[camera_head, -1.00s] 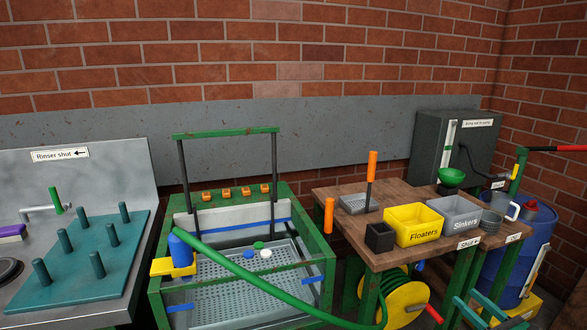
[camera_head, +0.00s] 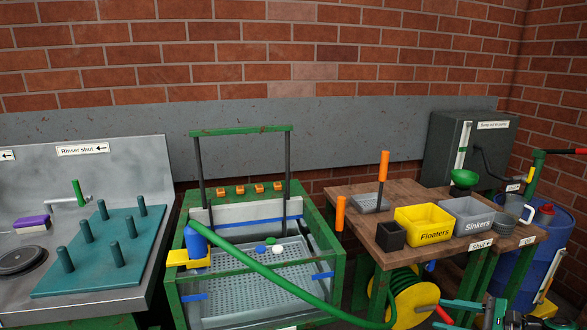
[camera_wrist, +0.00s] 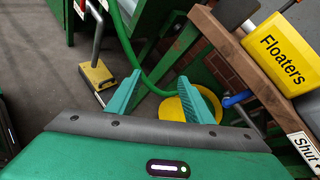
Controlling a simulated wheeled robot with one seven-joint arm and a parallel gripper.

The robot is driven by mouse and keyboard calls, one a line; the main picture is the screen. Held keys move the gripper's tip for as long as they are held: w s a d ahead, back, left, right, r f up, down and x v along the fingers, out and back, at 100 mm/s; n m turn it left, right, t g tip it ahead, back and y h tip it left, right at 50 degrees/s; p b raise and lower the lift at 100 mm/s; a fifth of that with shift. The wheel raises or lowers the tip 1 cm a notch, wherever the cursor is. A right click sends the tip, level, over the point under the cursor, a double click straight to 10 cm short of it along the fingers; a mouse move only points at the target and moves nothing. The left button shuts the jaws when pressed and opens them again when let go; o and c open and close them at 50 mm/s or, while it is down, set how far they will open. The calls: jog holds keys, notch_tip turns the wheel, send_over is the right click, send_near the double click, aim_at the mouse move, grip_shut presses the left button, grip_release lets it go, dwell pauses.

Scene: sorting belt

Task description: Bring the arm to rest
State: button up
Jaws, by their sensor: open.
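My gripper (camera_wrist: 159,90) is open in the wrist view, with its two teal fingers apart and nothing between them.
The wooden bench (camera_head: 345,199) bears the yellow Floaters bin (camera_head: 424,220) and grey Sinkers bin (camera_head: 468,207). A green-framed tank (camera_head: 336,270) stands to its left, then a sink with a teal peg board (camera_head: 100,283). A blue barrel (camera_head: 535,265) stands at right.

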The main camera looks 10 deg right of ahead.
jog(key=s+a+r+n+g+h, duration=0.3)
jog(key=s+a+r+n+g, duration=0.2)
jog(key=s+r+n, duration=0.4)
jog(key=s+a+r+n+g+h, duration=0.4)
jog(key=s+r+n, duration=0.4)
jog(key=s+r, duration=0.3)
notch_tip(320, 180, up, 2)
jog(key=a+g, duration=0.1)
jog(key=a, duration=0.1)
jog(key=shift+s+a+r+n+g, duration=0.15)
jog(key=shift+s+a+n+g, duration=0.15)
jog(key=shift+s+a+n, duration=0.1)
jog(key=shift+w+f, duration=0.25)
jog(key=shift+w, duration=0.45)
